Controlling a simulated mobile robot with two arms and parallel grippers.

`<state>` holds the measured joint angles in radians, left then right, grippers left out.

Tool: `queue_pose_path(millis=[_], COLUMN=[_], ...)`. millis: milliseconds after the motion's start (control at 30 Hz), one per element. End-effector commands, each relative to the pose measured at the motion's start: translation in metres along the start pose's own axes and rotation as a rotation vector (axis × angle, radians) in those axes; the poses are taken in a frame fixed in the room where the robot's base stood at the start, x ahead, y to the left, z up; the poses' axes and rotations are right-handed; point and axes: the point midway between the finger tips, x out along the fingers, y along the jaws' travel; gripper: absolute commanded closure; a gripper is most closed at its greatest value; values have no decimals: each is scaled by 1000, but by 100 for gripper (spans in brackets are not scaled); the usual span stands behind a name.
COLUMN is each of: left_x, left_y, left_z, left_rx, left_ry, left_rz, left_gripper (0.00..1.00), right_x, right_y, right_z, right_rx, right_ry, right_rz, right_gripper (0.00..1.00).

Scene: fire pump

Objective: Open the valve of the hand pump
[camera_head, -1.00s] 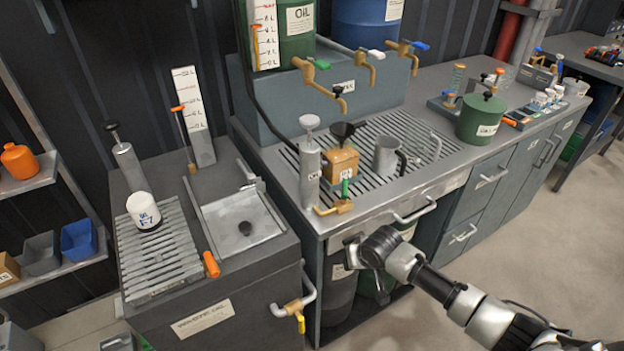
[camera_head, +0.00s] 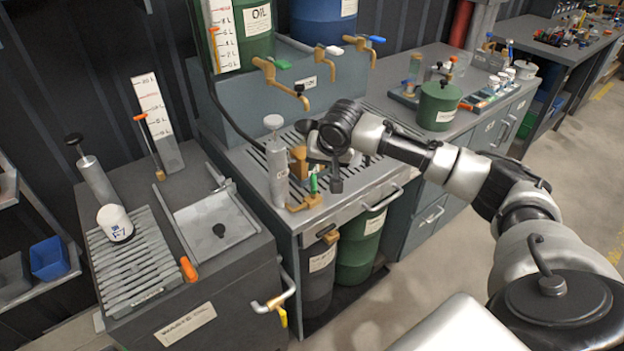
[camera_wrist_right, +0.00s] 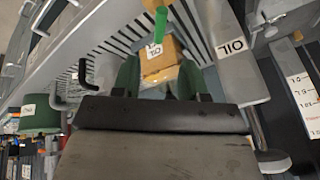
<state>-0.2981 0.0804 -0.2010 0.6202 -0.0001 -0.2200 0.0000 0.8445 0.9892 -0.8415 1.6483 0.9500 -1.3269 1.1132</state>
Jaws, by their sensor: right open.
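The hand pump (camera_head: 278,172) is a grey upright cylinder with a white knob, standing at the left front corner of the slatted counter. My left gripper is not in view.
Brass taps (camera_head: 270,70) hang above the counter. A green pot (camera_head: 438,105) stands further right. The waste oil unit (camera_head: 185,335) is at the left.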

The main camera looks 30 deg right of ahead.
Motion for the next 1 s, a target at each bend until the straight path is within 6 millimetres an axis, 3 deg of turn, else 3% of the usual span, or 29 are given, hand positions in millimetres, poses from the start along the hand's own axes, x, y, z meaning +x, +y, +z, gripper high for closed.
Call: queue_pose_path(millis=[300, 500, 900, 1000], left_x=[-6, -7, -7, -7], left_y=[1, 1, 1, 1], left_z=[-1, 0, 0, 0], left_rx=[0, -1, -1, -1], left_ry=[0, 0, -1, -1], left_rz=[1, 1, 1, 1], left_gripper=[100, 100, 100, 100], right_x=[60, 86, 94, 94], right_y=[0, -1, 0, 0], right_z=[1, 1, 1, 1], right_rx=[-1, -3, -4, -4], right_ry=[-1, 0, 1, 1], right_rz=[2, 0, 0, 0], right_gripper=[57, 57, 57, 72])
